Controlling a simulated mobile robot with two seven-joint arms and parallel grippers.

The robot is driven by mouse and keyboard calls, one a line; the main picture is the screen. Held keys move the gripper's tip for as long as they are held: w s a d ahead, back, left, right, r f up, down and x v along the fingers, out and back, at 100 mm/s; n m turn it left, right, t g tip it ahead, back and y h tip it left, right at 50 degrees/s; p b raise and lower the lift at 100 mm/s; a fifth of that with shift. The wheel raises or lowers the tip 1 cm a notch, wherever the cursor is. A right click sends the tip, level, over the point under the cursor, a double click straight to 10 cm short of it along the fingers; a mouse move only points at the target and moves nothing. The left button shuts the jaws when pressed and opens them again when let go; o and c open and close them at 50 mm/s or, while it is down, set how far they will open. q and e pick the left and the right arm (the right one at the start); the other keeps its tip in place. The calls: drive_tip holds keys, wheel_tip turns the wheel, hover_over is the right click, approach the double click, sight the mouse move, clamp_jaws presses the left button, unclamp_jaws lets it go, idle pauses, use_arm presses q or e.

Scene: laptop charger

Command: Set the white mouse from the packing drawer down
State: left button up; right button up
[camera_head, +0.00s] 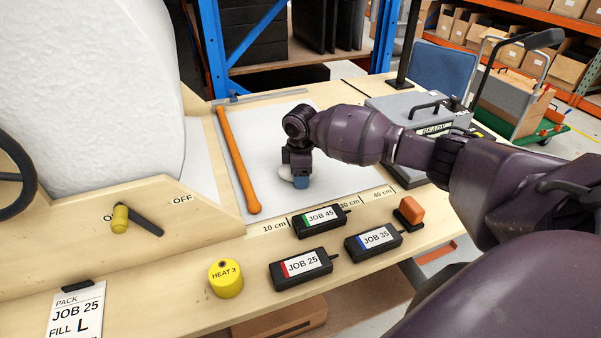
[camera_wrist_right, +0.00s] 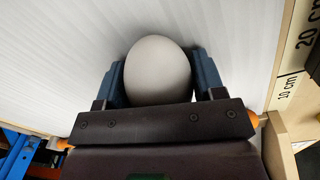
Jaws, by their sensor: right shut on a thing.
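The white mouse (camera_wrist_right: 158,72) is a smooth, pale oval between the two blue fingers of my right gripper (camera_wrist_right: 160,85) in the right wrist view. In the head view my right gripper (camera_head: 302,181) points down over the white mat (camera_head: 283,128), and only a small pale edge of the mouse (camera_head: 287,173) shows beside the fingers. The gripper is shut on the mouse, at or just above the mat; I cannot tell whether the mouse touches it. My left gripper is not in view. The packing drawer cannot be made out.
An orange-brown rod (camera_head: 238,160) lies along the mat's left side. Chargers labelled JOB 45 (camera_head: 320,219), JOB 25 (camera_head: 301,268) and JOB 35 (camera_head: 373,242) lie in front, with a yellow HEAT 3 weight (camera_head: 225,279). A grey machine (camera_head: 412,112) stands behind right.

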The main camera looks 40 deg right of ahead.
drive_tip(key=o, duration=0.9)
drive_tip(key=shift+o, duration=0.2)
wheel_tip(320, 180, up, 12)
drive_tip(key=p, duration=0.1)
drive_tip(key=shift+s+a, duration=0.15)
drive_tip(key=shift+s, duration=0.05)
